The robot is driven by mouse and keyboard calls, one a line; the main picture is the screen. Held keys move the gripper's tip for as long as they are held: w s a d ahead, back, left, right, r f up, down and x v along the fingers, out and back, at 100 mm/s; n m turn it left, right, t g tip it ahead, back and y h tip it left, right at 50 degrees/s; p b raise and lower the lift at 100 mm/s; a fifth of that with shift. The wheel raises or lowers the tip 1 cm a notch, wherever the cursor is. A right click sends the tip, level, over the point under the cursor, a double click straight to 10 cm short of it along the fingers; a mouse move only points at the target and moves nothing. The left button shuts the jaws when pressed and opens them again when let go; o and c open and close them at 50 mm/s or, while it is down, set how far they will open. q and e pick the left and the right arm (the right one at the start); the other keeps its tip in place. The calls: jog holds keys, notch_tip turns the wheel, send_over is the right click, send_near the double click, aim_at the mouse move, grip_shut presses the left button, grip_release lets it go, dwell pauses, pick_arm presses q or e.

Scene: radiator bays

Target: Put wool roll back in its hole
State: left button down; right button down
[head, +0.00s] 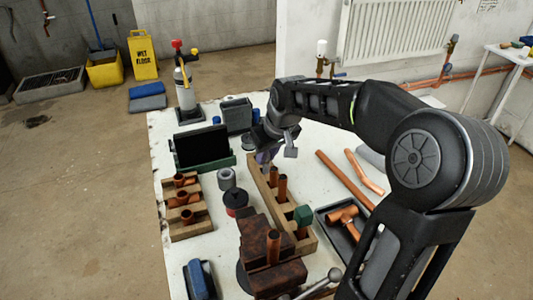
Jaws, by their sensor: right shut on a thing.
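My right gripper (268,150) reaches down over the far end of a long wooden rack (306,238). It is shut on a small grey-purple roll (263,157), which looks like the wool roll. The roll is just above or at the rack's far end; I cannot tell whether it is inside a hole. The rack holds upright copper tubes (282,188) and a green block-topped piece (303,215) near its close end. My left gripper is not in view.
A grey ring (226,179) and dark red spool (236,200) stand left of the rack. A wooden holder with copper fittings (184,200) is further left. A rusty vise (262,245) is close in front. A black tray (342,217) and loose copper pipes (345,180) lie right.

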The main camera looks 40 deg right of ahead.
jog(key=shift+f, duration=0.1)
dwell(0.3)
jog(key=shift+f+b, duration=0.35)
jog(key=shift+f, duration=0.1)
jog(key=c, duration=1.3)
grip_release()
jog(key=shift+o, duration=0.2)
jog(key=shift+r+p, duration=2.65)
jog(key=shift+r, duration=0.9)
